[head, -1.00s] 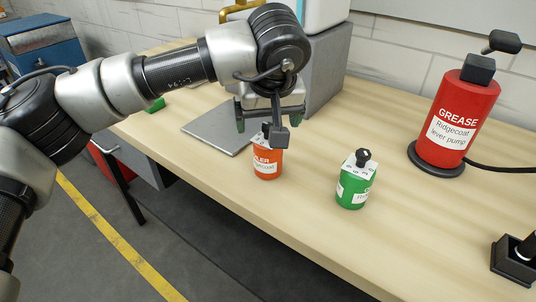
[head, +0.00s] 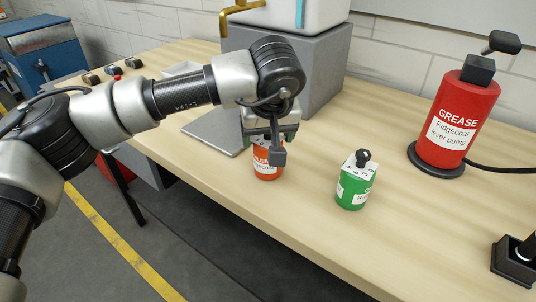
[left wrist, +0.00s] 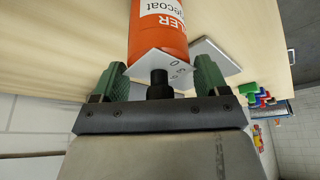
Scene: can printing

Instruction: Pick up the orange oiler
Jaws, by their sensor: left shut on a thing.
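The orange oiler (head: 267,168) stands upright on the wooden bench near its front edge. In the left wrist view the oiler (left wrist: 160,30) shows its white label, a white plate at its top and a black nozzle. My left gripper (head: 268,140) comes down over it from above. It is shut on the oiler's top, with the green finger pads (left wrist: 160,78) on either side of the plate and nozzle. The gripper and wrist hide part of the oiler's top in the head view. My right gripper is in neither view.
A green oiler (head: 354,186) stands to the right. A red grease pump (head: 455,120) stands on a black base at the back right. A grey block (head: 322,85) and a flat grey plate (head: 212,133) lie behind. The bench between the green oiler and pump is clear.

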